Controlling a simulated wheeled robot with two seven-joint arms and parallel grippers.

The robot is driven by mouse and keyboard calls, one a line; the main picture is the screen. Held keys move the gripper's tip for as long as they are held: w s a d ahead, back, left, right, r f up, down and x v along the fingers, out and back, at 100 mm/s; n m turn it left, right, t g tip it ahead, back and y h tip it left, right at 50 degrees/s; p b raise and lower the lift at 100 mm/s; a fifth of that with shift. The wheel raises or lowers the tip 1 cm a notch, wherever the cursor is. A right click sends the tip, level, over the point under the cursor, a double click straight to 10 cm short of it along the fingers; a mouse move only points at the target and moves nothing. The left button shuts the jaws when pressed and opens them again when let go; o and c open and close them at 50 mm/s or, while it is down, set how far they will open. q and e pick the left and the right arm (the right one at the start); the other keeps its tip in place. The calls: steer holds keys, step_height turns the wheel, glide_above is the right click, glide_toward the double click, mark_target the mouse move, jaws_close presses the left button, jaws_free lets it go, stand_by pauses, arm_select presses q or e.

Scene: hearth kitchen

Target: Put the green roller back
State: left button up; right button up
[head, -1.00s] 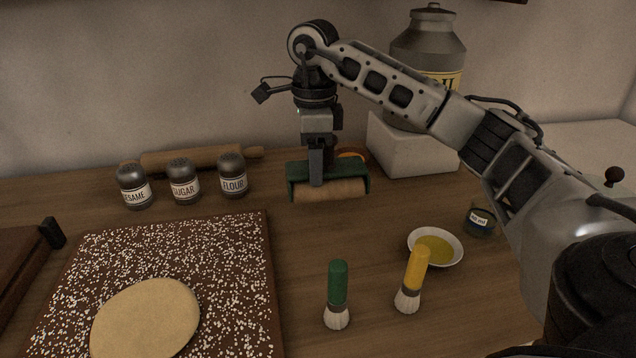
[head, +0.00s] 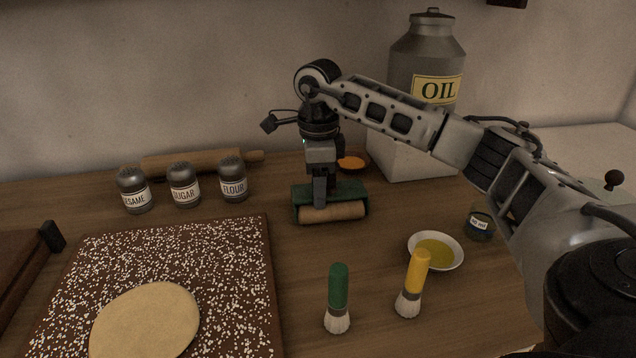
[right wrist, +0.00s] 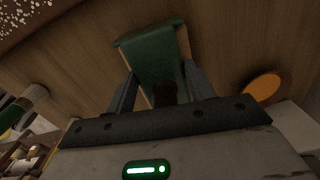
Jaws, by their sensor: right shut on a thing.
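The green roller (head: 335,211) has a green frame and a pale wooden cylinder. It is at the table's middle, right of the shakers, low over or on the wood; I cannot tell if it touches. My right gripper (head: 321,198) points down from above and is shut on the roller. In the right wrist view the roller's green frame (right wrist: 155,58) sits between the two fingers (right wrist: 160,92). My left gripper is not in view.
Behind the roller is a bowl of orange powder (head: 352,163), beside a white block (head: 400,165) bearing an oil can (head: 420,60). Shakers (head: 184,185) and a sesame-covered board (head: 200,240) are left. Green (head: 338,290) and yellow (head: 417,272) brushes and an oil dish (head: 458,262) are in front.

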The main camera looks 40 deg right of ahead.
steer(key=shift+s+a+f, duration=0.1)
steer(key=shift+s+f, duration=0.05)
steer(key=shift+f, duration=0.4)
steer(key=o, duration=1.6)
steer(key=shift+f, duration=0.15)
steer(key=shift+o, duration=0.2)
step_height(320, 180, up, 14)
steer(key=p, duration=0.2)
steer(key=shift+f, duration=0.2)
